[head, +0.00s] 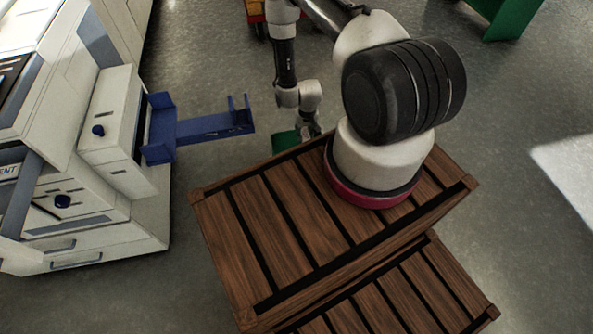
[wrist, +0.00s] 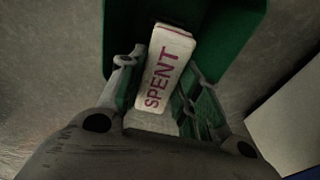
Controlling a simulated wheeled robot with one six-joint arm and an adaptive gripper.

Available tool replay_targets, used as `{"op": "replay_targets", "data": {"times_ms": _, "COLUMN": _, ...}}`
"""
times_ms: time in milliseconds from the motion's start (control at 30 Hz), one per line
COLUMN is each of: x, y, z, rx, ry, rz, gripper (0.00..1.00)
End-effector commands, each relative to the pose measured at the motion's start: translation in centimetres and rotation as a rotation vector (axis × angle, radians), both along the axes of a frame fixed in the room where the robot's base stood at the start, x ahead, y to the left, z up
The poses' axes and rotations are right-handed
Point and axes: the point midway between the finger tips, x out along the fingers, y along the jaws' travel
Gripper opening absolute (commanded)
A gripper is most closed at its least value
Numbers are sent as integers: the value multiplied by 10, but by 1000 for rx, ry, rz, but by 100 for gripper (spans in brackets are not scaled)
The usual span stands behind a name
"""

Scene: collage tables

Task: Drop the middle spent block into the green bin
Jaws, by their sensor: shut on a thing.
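A white block marked SPENT in magenta letters (wrist: 166,70) shows in the wrist view, lying lengthwise between the fingers of my gripper (wrist: 160,78), which is shut on it. The green bin (wrist: 235,25) is below and beyond the block, its dark inside behind the block's far end. In the head view my gripper (head: 308,127) points down at the far side of the wooden crates, and a small part of the green bin (head: 284,142) shows beside it. The block cannot be made out in the head view.
Slatted wooden crates (head: 285,235) stand in front of my arm. A white cabinet (head: 115,140) with a blue bracket-like holder (head: 215,125) reaching right is at left. Another green object (head: 513,18) is at the top right. Grey floor is open at right.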

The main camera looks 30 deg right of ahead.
Motion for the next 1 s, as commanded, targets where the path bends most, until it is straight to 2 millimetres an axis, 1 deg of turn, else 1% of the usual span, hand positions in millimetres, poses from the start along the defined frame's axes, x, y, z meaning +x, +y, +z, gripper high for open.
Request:
{"op": "replay_targets", "data": {"times_ms": 33, "x": -1, "y": 0, "z": -7, "rx": 0, "ry": 1, "rz": 0, "gripper": 17}}
{"op": "replay_targets", "data": {"times_ms": 100, "x": 0, "y": 0, "z": -15, "rx": 0, "ry": 0, "rz": 0, "gripper": 17}}
{"op": "replay_targets", "data": {"times_ms": 300, "x": 0, "y": 0, "z": -32, "rx": 1, "ry": 0, "rz": 0, "gripper": 17}}
{"op": "replay_targets", "data": {"times_ms": 400, "x": 0, "y": 0, "z": -35, "rx": 1, "ry": 0, "rz": 0, "gripper": 17}}
{"op": "replay_targets", "data": {"times_ms": 633, "x": 1, "y": 0, "z": -35, "rx": 1, "ry": 0, "rz": 0, "gripper": 17}}
{"op": "replay_targets", "data": {"times_ms": 667, "x": 1, "y": 0, "z": -35, "rx": 1, "ry": 0, "rz": 0, "gripper": 37}}
{"op": "replay_targets", "data": {"times_ms": 700, "x": 1, "y": 0, "z": -35, "rx": 1, "ry": 0, "rz": 0, "gripper": 44}}
{"op": "replay_targets", "data": {"times_ms": 767, "x": 0, "y": 0, "z": -35, "rx": 1, "ry": 0, "rz": 0, "gripper": 55}}
{"op": "replay_targets", "data": {"times_ms": 800, "x": 0, "y": 0, "z": -35, "rx": 1, "ry": 0, "rz": 0, "gripper": 58}}
{"op": "replay_targets", "data": {"times_ms": 1000, "x": 0, "y": 0, "z": -35, "rx": 1, "ry": 0, "rz": 0, "gripper": 58}}
